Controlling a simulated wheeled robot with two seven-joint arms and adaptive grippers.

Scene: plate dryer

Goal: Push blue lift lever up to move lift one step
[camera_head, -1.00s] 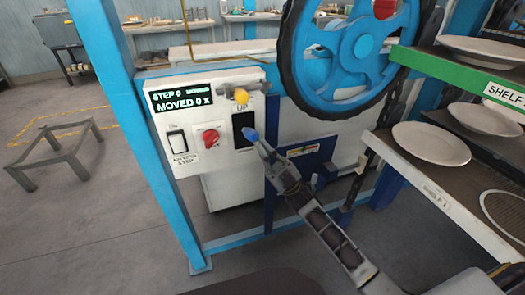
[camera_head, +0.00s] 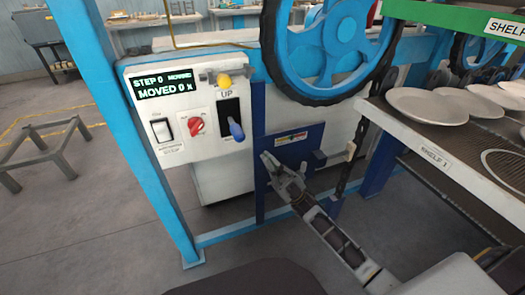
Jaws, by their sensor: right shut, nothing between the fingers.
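The blue lift lever (camera_head: 236,129) sticks out of a black slot on the white control panel (camera_head: 170,115), low in the slot under the label "UP". The panel's display (camera_head: 167,87) reads "STEP 0" and "MOVED 0 x". My right gripper (camera_head: 268,160) is shut and empty, below and to the right of the lever, apart from it. My left gripper is not in view.
A yellow knob (camera_head: 224,82), a red rotary switch (camera_head: 196,124) and a white rocker switch (camera_head: 161,130) sit on the panel. A large blue wheel (camera_head: 325,45) stands above right. Shelves with white plates (camera_head: 427,106) stand at the right.

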